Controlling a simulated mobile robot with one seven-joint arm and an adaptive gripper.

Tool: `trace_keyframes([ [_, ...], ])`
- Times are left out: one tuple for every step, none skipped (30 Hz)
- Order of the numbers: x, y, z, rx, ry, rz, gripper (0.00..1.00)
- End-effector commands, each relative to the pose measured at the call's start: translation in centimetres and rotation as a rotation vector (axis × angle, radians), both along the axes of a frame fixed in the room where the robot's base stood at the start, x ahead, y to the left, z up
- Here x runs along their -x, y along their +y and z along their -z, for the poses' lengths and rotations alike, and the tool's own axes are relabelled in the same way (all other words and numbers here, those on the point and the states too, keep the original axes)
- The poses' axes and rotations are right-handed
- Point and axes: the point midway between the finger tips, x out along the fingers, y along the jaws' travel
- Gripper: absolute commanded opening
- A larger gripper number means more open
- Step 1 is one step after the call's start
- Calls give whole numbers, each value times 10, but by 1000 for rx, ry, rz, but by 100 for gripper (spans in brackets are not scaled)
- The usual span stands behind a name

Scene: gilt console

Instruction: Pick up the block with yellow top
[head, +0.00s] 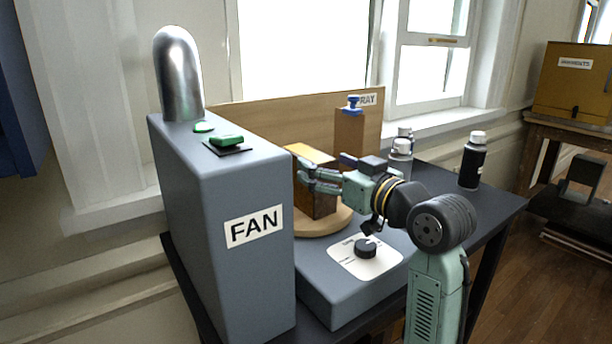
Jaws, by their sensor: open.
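The block with yellow top (322,203) is a brown wooden block with a yellowish upper face. It stands on a round wooden disc (330,224) behind the grey base with the knob. My gripper (305,176) reaches in from the right at the height of the block's upper part. Its fingers are open and lie in front of the block, hiding part of its near side. I cannot tell whether the fingers touch it or straddle it.
A tall grey FAN box (255,270) with a green switch stands close at left. A low grey base has a black knob (366,248). A wooden post (349,133) with a blue top stands behind. Several bottles, one black (472,163), stand at right on the dark table (490,197).

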Motion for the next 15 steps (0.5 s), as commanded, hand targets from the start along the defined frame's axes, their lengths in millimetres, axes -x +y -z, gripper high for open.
trace_keyframes([
  [-7,6,-2,0,2,-3,73],
  [-10,8,-2,0,2,-3,73],
  [-14,10,-1,0,1,-2,73],
  [-16,12,-1,0,1,-1,73],
  [-19,13,-1,0,1,-1,73],
  [-22,15,-2,0,1,-1,73],
  [-25,16,-2,0,1,-2,73],
  [-29,18,-3,0,3,-2,73],
  [-34,20,-3,0,4,-1,73],
  [-39,22,-4,0,4,-1,73],
  [-43,24,-4,0,3,-1,73],
  [-49,27,-4,0,5,-2,73],
  [-52,30,-3,0,3,-3,73],
  [-55,32,-3,-1,2,-2,73],
  [-59,35,-2,0,2,-1,73],
])
